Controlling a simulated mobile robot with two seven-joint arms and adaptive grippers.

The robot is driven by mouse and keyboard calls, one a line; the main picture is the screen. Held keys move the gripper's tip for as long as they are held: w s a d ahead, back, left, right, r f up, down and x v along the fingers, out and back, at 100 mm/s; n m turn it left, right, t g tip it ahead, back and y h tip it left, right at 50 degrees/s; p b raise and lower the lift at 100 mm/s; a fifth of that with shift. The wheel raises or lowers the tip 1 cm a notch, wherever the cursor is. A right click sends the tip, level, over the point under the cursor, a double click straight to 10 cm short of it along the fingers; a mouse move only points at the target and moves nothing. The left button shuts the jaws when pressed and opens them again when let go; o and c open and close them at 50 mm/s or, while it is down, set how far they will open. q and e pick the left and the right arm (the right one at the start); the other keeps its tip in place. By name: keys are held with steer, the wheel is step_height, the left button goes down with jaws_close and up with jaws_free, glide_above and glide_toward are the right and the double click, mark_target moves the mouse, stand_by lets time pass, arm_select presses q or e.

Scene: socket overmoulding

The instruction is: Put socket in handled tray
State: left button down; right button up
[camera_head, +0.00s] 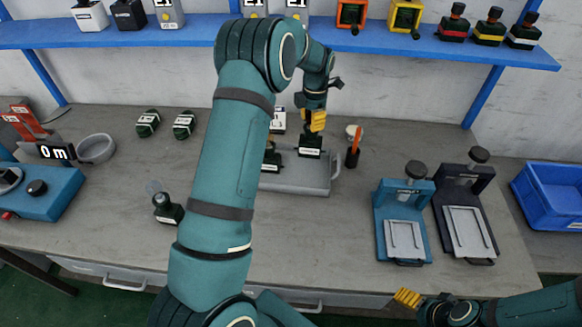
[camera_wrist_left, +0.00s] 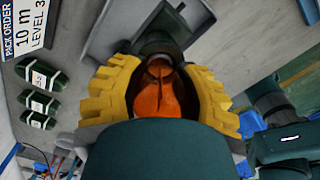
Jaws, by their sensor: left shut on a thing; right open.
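My left gripper (camera_head: 317,122) points down over the back right part of the grey handled tray (camera_head: 300,187), its yellow fingers shut on a dark, labelled socket (camera_head: 310,146). The socket is upright at or just above the tray floor; I cannot tell if it touches. In the left wrist view, the yellow fingers (camera_wrist_left: 160,95) close around the socket, which shows an orange inside (camera_wrist_left: 158,100). Another dark labelled piece (camera_head: 271,160) stands in the tray, partly hidden by my left arm. My right gripper (camera_head: 408,298) is open and empty at the table's front edge.
A dark cup with an orange stick (camera_head: 354,152) stands right of the tray. Blue (camera_head: 404,225) and black (camera_head: 466,220) press fixtures stand further right. A dark piece with a clear top (camera_head: 168,209) stands left. Two dark green labelled coils (camera_head: 148,123) lie at the back left.

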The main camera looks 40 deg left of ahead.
mark_target(310, 144)
arm_select(q)
step_height(310, 144, down, 10)
steer(key=shift+r, duration=0.1)
stand_by(0.4)
steer(key=shift+b, duration=0.3)
steer(key=shift+f, duration=0.2)
steer(key=c, duration=0.6)
jaws_free()
